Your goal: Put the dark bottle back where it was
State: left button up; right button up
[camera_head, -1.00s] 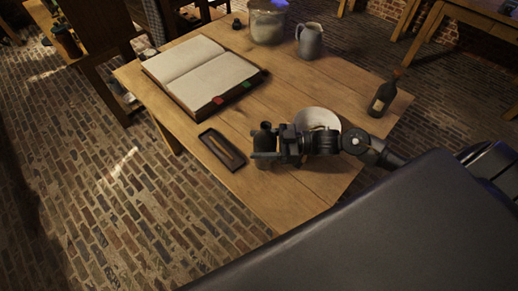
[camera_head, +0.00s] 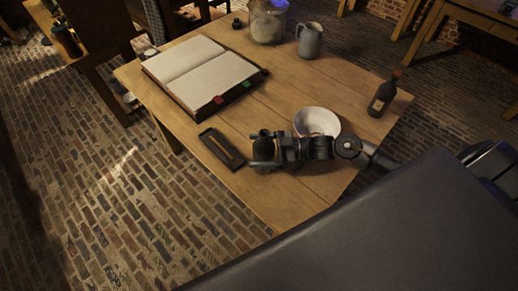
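The dark bottle (camera_head: 383,94) stands upright on the wooden table (camera_head: 300,190) near its right edge, with a pale label on its side and a narrow neck. My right gripper (camera_head: 262,150) is over the front part of the table, left of the bottle and well apart from it. A greyish rounded shape shows at its fingers; I cannot tell whether this is a held object or part of the gripper. My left gripper is not in view.
A white bowl (camera_head: 317,122) sits just behind my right gripper. A dark narrow tray (camera_head: 221,149) lies to its left. An open book (camera_head: 200,75), a grey jug (camera_head: 309,41) and a large jar (camera_head: 268,22) stand farther back. Bare table lies between jug and bowl.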

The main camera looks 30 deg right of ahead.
jog(key=shift+r, duration=0.15)
jog(key=shift+s+d, duration=0.1)
jog(key=shift+d, duration=0.15)
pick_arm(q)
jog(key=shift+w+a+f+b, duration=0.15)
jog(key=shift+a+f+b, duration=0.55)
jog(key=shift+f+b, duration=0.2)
pick_arm(e)
jog(key=v, duration=1.1)
jog(key=shift+d, duration=0.25)
jog(key=shift+s, duration=0.1)
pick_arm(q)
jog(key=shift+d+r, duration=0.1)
